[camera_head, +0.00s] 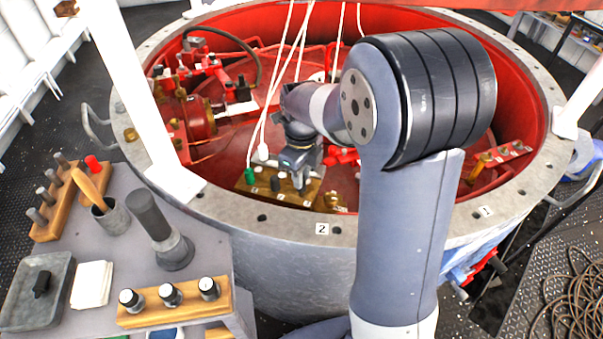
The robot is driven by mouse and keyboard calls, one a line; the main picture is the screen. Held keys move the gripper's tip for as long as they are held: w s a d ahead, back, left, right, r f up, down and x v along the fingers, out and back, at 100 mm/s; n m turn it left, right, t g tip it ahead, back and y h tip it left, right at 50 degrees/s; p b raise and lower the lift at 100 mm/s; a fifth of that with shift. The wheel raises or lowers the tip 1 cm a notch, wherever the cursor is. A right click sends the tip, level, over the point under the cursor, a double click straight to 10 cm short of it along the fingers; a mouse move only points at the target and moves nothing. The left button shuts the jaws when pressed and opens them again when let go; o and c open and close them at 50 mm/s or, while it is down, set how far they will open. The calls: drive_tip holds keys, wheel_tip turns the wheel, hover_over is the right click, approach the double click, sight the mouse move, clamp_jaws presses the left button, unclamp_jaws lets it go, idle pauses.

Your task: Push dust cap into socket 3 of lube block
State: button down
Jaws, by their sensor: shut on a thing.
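The lube block (262,189) is a brass-coloured bar low inside the big red-lined ring, with small numbered marks on its front. A green cap (250,175) stands at its left end and a dark fitting (275,184) near its middle. My gripper (298,182) points down over the right part of the block. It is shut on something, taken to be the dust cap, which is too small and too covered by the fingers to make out. I cannot tell whether it touches the block or sits in socket 3.
White hoses (280,85) hang into the ring close to my gripper's left. Red fittings (340,156) lie just right of it. The ring's grey bolted rim (290,226) stands in front. A side bench (210,262) at left holds wooden racks, a cup and a dark-handled tool.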

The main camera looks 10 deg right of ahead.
drive_tip(key=shift+f+b, duration=0.65)
drive_tip(key=shift+f, duration=0.45)
idle(0.3)
drive_tip(key=c, duration=1.2)
unclamp_jaws()
wheel_tip(320, 180, up, 11)
drive_tip(key=shift+f+p, duration=0.1)
drive_tip(key=shift+p, duration=0.4)
wheel_tip(320, 180, down, 11)
drive_tip(key=shift+r+b, duration=0.1)
drive_tip(key=shift+b, duration=0.4)
drive_tip(key=shift+r, duration=0.2)
